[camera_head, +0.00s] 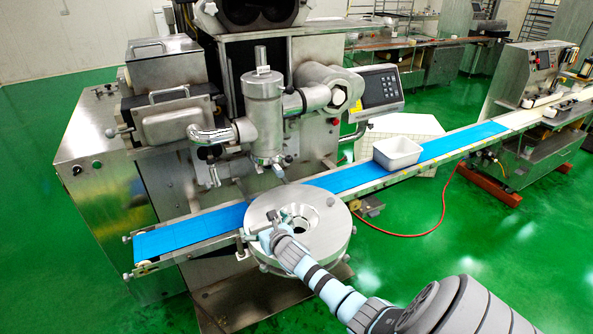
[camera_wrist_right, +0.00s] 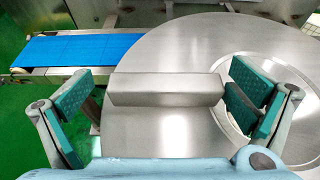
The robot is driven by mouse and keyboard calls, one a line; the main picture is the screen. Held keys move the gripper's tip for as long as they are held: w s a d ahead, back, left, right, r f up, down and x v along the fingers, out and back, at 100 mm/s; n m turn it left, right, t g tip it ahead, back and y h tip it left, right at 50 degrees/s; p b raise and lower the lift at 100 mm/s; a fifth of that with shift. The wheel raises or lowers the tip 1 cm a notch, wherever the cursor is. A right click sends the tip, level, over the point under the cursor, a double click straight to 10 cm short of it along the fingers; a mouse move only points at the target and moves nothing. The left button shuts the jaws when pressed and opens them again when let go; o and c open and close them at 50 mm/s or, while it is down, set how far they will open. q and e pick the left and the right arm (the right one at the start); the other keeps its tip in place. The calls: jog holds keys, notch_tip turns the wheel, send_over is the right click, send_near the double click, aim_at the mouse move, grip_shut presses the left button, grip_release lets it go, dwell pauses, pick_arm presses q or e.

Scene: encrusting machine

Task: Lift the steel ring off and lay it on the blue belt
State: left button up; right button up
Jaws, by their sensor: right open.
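The steel ring (camera_head: 325,235) is a wide, thick disc with a round central opening, lying flat in front of the machine beside the blue belt (camera_head: 190,235). In the wrist view the ring (camera_wrist_right: 180,50) fills much of the picture, and the belt (camera_wrist_right: 75,48) shows at the upper left. A steel bar (camera_wrist_right: 165,90) stands on the ring's face. My right gripper (camera_head: 270,238) is over the ring's front left part. Its jaws (camera_wrist_right: 165,95) are apart, with green pads at either end of the bar; I cannot tell whether they touch it. My left gripper is not in view.
A white tub (camera_head: 397,153) stands on the belt, right of the ring. The steel machine (camera_head: 262,100) with its nozzle rises behind the ring. The belt's left end is bare. A red hose (camera_head: 440,215) hangs at the right, over green floor.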

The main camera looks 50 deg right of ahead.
jog(key=shift+w+f, duration=0.1)
jog(key=shift+w, duration=0.05)
jog(key=c, duration=1.6)
jog(key=shift+c, duration=0.6)
jog(key=shift+r, duration=0.2)
